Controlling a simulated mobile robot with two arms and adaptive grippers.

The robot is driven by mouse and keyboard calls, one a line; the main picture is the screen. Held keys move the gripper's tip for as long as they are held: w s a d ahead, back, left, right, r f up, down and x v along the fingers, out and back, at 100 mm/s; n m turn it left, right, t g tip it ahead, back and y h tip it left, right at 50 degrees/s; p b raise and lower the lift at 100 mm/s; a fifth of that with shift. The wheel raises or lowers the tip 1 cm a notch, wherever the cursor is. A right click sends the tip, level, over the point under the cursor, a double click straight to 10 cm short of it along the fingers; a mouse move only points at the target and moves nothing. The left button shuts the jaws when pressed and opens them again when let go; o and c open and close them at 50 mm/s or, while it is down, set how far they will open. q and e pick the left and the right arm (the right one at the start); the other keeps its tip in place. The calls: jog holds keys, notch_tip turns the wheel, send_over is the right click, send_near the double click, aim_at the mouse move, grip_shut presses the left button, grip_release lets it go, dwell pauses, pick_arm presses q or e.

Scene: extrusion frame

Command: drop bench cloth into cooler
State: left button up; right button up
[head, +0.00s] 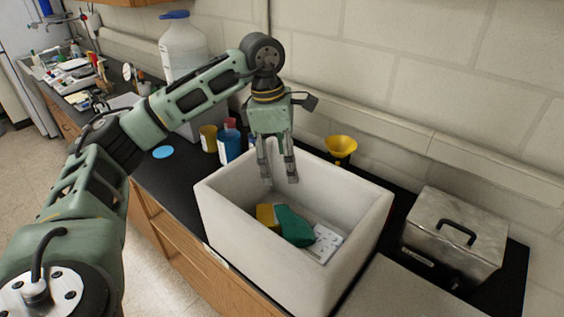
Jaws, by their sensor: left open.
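The cooler is the white open-topped box (218,211) on the dark bench, in the middle of the head view. Inside it lie a green crumpled cloth (294,227), which looks like the bench cloth, a yellow block (266,216) at its left and a white dotted piece (325,243) at its right. My left gripper (279,179) points down over the cooler's back part, open, with nothing between its fingers. Its fingertips are above and behind the cloth, apart from it. My right gripper is not in view.
A yellow funnel (341,147) stands behind the cooler. A metal lidded box (455,236) stands at the right. The wall runs close behind.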

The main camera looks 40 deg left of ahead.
pick_arm(q)
notch_tip(320, 180, up, 11)
jog(key=a, duration=0.1)
jog(key=shift+s+a, duration=0.2)
jog(key=shift+s, duration=0.25)
